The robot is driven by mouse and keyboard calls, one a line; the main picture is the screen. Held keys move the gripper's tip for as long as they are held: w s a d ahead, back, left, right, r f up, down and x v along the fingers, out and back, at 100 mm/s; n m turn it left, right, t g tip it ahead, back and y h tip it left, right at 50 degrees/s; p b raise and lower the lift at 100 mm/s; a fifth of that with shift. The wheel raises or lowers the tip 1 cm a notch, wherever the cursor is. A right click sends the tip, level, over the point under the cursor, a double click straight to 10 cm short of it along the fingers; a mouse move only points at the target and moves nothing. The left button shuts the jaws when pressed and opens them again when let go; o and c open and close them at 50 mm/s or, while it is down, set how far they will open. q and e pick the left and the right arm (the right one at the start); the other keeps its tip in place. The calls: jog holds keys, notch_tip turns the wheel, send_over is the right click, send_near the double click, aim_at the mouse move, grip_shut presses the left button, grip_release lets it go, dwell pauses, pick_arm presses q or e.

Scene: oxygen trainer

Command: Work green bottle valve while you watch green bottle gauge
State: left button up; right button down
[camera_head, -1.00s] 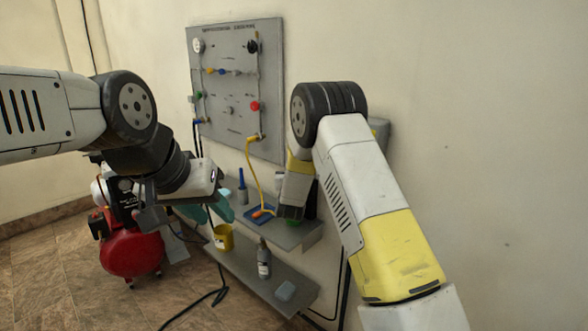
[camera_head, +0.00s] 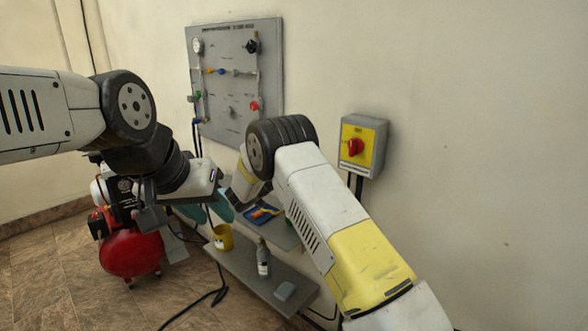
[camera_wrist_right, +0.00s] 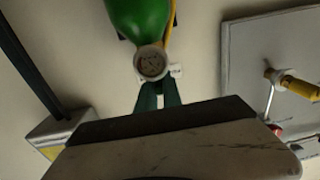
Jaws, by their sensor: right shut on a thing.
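The green bottle (camera_wrist_right: 138,18) shows at the top of the right wrist view, cut off by the edge. Its round pale gauge (camera_wrist_right: 151,63) faces the camera; the reading is too small to make out. My right gripper (camera_wrist_right: 159,92) has its dark green fingers just below the gauge, shut on what appears to be the bottle valve, which is mostly hidden. In the head view, my right arm covers the bottle and the right fingertips. My left gripper (camera_head: 209,210) hangs over the shelf with its teal fingers apart and nothing seen between them.
A grey wall panel (camera_head: 230,128) with knobs and gauges stands behind the arms. A red-knobbed switch box (camera_head: 376,130) is on the wall at right. The lower shelf (camera_head: 243,273) holds a yellow cup (camera_head: 223,240) and grey bottle (camera_head: 263,260). A red compressor (camera_head: 130,253) stands at left.

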dwell(0.4)
jog(key=c, duration=1.5)
grip_release()
jog(key=shift+s+a, duration=0.1)
jog(key=v, duration=0.7)
jog(key=shift+s+a, duration=0.2)
